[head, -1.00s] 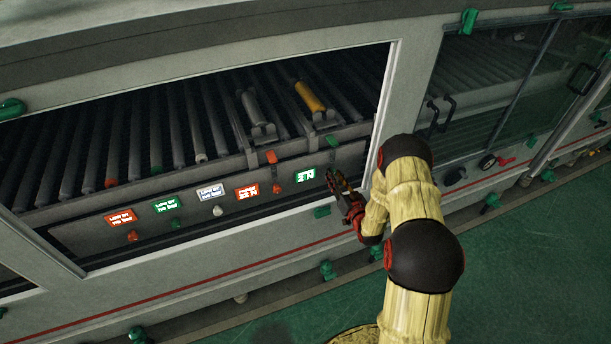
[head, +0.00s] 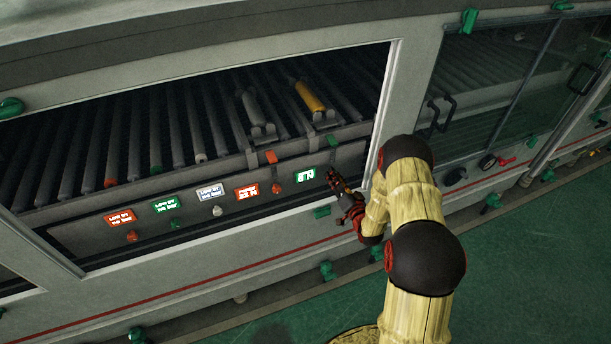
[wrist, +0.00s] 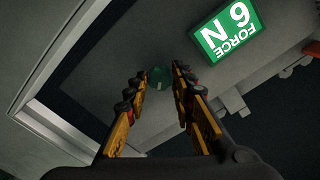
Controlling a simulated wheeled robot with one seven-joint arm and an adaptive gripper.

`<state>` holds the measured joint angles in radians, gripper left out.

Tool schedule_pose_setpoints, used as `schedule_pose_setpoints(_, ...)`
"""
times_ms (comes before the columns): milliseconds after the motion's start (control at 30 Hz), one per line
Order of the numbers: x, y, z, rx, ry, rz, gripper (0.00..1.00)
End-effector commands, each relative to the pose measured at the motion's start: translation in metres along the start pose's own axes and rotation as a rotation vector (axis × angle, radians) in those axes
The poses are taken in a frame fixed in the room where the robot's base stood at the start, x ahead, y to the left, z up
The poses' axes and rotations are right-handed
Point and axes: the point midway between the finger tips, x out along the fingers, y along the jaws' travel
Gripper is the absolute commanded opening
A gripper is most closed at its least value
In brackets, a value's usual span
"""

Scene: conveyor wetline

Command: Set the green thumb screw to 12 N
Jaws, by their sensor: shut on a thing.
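The green thumb screw (wrist: 158,76) shows between the fingertips in the wrist view, on the dark grey panel. My gripper (wrist: 159,72) is shut on it, one finger on each side. In the head view my gripper (head: 336,178) is at the right end of the panel and hides the screw. The green force display (head: 304,174) is just left of my gripper. In the wrist view this display (wrist: 228,32) is upside down and seems to read FORCE 6 N.
Further displays and knobs line the panel (head: 90,228). Rollers (head: 150,130) lie behind it. The pale window post (head: 385,110) stands close at the right.

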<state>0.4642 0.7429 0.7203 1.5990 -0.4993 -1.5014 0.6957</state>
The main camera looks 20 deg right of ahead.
Motion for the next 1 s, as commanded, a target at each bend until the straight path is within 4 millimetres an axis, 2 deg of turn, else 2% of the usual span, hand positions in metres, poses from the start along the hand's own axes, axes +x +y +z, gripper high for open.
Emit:
schedule_pose_setpoints(200,-0.0007,-0.0003,0.0023,0.178,-0.004,0.0,0.07)
schedule_pose_setpoints(533,-0.0008,-0.0003,0.0024,0.203,-0.004,0.0,0.07)
schedule_pose_setpoints(800,-0.001,-0.0002,0.0029,0.442,-0.005,0.001,0.07)
schedule_pose_setpoints(1000,-0.0011,-0.0002,0.0031,0.495,-0.005,0.002,0.07)
